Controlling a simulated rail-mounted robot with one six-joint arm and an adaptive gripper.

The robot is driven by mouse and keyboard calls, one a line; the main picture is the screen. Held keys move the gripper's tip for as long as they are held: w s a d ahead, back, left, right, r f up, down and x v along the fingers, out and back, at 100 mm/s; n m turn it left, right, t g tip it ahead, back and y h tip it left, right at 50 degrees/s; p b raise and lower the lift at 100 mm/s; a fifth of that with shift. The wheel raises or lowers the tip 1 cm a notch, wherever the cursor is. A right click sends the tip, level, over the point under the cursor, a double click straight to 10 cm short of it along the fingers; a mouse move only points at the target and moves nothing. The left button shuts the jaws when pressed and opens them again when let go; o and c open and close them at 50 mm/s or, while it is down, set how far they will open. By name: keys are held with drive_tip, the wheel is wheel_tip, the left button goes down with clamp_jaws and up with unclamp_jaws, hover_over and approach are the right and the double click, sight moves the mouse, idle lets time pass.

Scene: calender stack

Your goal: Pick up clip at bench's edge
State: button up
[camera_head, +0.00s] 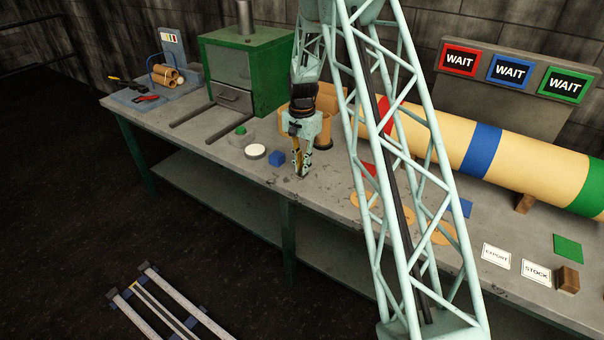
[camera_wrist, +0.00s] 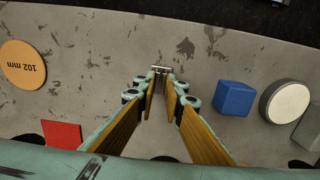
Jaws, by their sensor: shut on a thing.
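My gripper (camera_head: 300,172) points down at the bench (camera_head: 330,195) near its front edge, to the right of a blue cube (camera_head: 277,158). In the wrist view, my gripper (camera_wrist: 162,84) is shut on a small metallic clip (camera_wrist: 160,69) at its fingertips. Only a short bar of the clip shows beyond the tips; the rest is hidden between the fingers. In the head view the clip is too small to make out. I cannot tell whether the clip still touches the bench top.
In the wrist view, the blue cube (camera_wrist: 235,98) and a white-topped round disc (camera_wrist: 285,101) lie right, an orange "102 mm" disc (camera_wrist: 22,65) and a red square (camera_wrist: 61,136) left. A green furnace-like box (camera_head: 245,70) stands behind. A banded roll (camera_head: 450,140) lies along the back right.

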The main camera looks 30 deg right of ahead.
drive_tip(key=shift+r, duration=0.2)
drive_tip(key=shift+r, duration=1.65)
drive_tip(key=s+a, duration=0.2)
drive_tip(key=s, duration=0.5)
drive_tip(key=s+a+r, duration=0.1)
drive_tip(key=s+a, duration=0.2)
drive_tip(key=s, duration=0.5)
drive_tip(key=shift+r, duration=0.15)
drive_tip(key=shift+a, duration=0.15)
